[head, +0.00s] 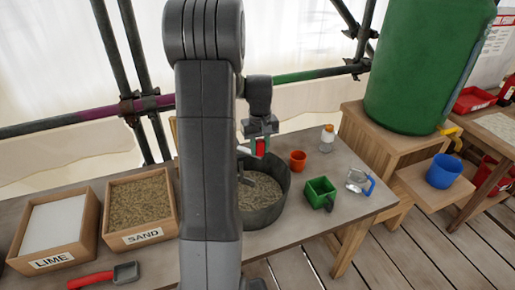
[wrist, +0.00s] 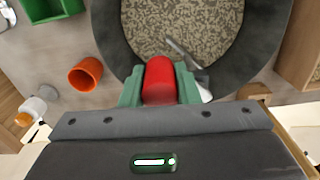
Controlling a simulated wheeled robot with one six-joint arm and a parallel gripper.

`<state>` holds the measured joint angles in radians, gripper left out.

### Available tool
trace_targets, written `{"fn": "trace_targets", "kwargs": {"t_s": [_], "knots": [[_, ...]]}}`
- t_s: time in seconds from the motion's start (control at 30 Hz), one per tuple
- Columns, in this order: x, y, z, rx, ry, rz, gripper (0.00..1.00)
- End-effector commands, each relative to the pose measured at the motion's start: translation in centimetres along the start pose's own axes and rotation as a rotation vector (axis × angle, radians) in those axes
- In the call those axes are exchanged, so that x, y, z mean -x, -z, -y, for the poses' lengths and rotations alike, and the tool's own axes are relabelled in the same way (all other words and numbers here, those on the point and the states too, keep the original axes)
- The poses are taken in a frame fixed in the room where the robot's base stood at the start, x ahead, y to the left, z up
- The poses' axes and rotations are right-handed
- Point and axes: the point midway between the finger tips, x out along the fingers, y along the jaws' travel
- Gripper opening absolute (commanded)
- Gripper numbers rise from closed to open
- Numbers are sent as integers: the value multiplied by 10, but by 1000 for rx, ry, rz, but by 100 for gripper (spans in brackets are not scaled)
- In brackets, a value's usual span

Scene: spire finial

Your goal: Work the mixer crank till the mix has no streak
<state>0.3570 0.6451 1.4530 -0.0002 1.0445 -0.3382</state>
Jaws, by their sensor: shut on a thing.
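The mixer tub (head: 270,211) is a dark round pan on the table, partly hidden behind my arm in the head view. The mix (head: 263,190) inside is speckled tan and grey; it fills much of the wrist view (wrist: 190,28). I cannot make out a clear streak in the part that shows. The crank has a red grip (wrist: 159,80), also seen in the head view (head: 260,147). My gripper (wrist: 160,88) is shut on this red grip, its green fingers on both sides. A grey metal paddle or crank part (wrist: 184,52) reaches into the mix beyond the grip.
An orange cup (head: 298,161), a green square scoop (head: 320,193), a clear jug with blue handle (head: 359,182) and a small bottle (head: 327,139) stand right of the tub. Sand (head: 140,203) and lime (head: 53,232) boxes and a red-handled trowel (head: 106,277) lie left.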

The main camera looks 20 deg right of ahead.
Motion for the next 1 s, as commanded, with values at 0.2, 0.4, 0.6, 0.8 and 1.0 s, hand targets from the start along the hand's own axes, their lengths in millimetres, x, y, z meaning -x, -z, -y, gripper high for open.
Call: {"fn": "trace_targets", "kwargs": {"t_s": [0.2, 0.4, 0.6, 0.8, 1.0], "knots": [[2, 4, -3, 45, -2, -4, 0], [2, 4, -3, 54, -2, -5, 0], [2, 4, -3, 53, -2, -5, 0], [1, 4, -3, 53, -1, -4, 51], [1, 4, -3, 53, -1, -2, 51]]}}
